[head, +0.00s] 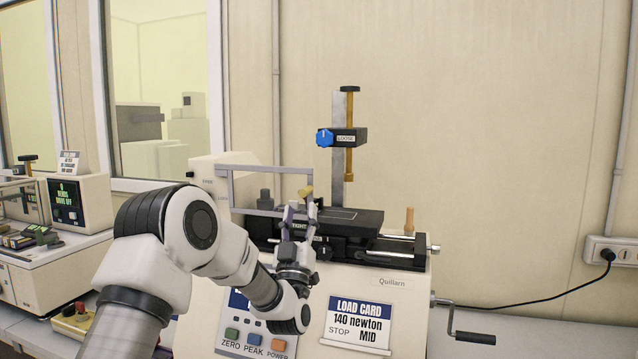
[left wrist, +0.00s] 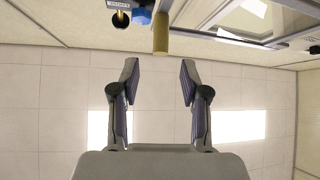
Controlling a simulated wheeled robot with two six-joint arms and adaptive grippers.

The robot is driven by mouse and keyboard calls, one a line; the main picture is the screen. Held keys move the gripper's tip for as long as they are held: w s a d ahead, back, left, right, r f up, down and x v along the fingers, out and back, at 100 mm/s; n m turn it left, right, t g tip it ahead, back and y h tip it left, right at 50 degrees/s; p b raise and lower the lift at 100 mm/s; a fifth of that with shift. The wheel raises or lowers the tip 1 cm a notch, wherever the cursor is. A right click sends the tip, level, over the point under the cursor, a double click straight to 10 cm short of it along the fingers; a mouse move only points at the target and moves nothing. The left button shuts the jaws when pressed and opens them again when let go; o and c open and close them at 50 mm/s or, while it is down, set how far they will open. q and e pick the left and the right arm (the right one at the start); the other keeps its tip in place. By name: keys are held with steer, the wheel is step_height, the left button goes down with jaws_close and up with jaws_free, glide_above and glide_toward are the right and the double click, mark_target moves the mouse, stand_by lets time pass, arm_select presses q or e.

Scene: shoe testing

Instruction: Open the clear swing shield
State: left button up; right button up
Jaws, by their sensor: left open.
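The clear swing shield (head: 270,168) is a grey-framed pane on the tester's bench, at the left of the black platform; its frame also shows at the top right of the left wrist view (left wrist: 235,39). A brass-coloured knob (head: 306,191) sits at its right end. My left gripper (head: 301,212) points up just below the knob, open and empty. In the left wrist view, the knob (left wrist: 160,33) lies just beyond and between the fingertips (left wrist: 160,68), with no visible contact. My right gripper is not in view.
Behind the platform (head: 355,218) stands a post with a black clamp (head: 350,137) and blue knob (head: 324,138). A wooden peg (head: 409,220) stands to the right. A crank handle (head: 475,338) and load card (head: 358,326) are at the front. Another machine (head: 75,205) is at left.

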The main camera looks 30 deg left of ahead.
mark_target(305, 188)
arm_select(q)
steer(key=p+x, duration=0.1)
steer(key=x, duration=0.1)
steer(key=p+x, duration=0.1)
steer(key=x, duration=0.1)
steer(key=w+f+p+x, duration=0.1)
steer(key=x, duration=0.1)
steer(key=shift+w+a+r+p, duration=0.1)
steer(key=shift+w+r+p, duration=0.1)
steer(key=shift+p, duration=0.1)
steer(key=shift+w+a+r, duration=0.2)
steer(key=shift+s+r, duration=0.1)
steer(key=shift+r, duration=0.05)
steer(key=shift+s+d, duration=0.1)
steer(key=shift+s, duration=0.1)
steer(key=shift+w, duration=0.15)
jaws_close()
